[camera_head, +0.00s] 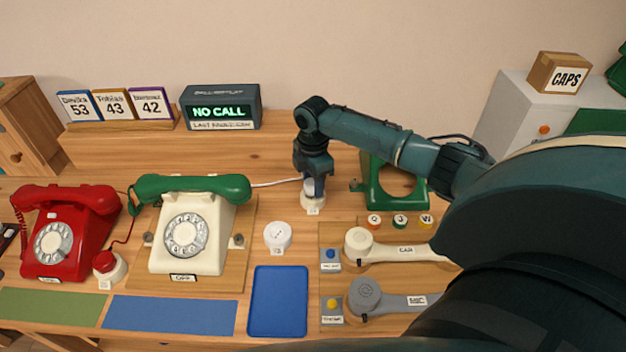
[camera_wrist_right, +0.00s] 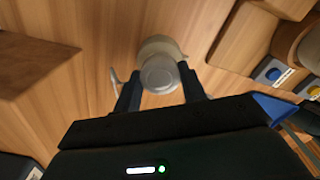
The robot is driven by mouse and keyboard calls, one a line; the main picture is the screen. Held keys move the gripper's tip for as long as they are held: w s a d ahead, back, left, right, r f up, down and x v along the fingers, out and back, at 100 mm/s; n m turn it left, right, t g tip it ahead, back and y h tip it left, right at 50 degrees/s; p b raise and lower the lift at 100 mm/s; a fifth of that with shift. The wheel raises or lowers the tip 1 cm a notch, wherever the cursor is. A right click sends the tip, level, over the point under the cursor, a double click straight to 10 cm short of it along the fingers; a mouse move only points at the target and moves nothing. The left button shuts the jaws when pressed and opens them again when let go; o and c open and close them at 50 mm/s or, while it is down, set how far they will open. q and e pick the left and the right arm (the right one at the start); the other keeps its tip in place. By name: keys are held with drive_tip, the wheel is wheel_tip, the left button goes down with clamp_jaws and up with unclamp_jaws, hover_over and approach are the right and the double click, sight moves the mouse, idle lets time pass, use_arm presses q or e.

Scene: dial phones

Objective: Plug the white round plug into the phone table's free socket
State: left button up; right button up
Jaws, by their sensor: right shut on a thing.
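My right gripper (camera_head: 312,190) points down at the back middle of the table and is shut on the white round plug (camera_head: 310,184). In the right wrist view the plug (camera_wrist_right: 160,75) is between the two fingers (camera_wrist_right: 160,92). A white round socket (camera_head: 313,204) with a small label is directly under the plug; it also shows behind the plug in the wrist view (camera_wrist_right: 160,45). I cannot tell if the plug is seated or just above it. A white cord (camera_head: 275,184) runs left from the plug towards the cream phone (camera_head: 190,240). My left gripper is not in view.
Another white round socket (camera_head: 278,235), with nothing in it, is nearer the front. A red plug (camera_head: 108,265) stands beside the red phone (camera_head: 62,235). A green frame (camera_head: 385,190) is close on the right. A blue mat (camera_head: 278,302) lies in front.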

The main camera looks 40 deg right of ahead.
drive_tip(key=shift+p, duration=0.45)
drive_tip(key=shift+f+b, duration=0.35)
drive_tip(key=shift+f, duration=0.35)
idle(0.4)
drive_tip(key=o, duration=1)
drive_tip(key=shift+c, duration=0.2)
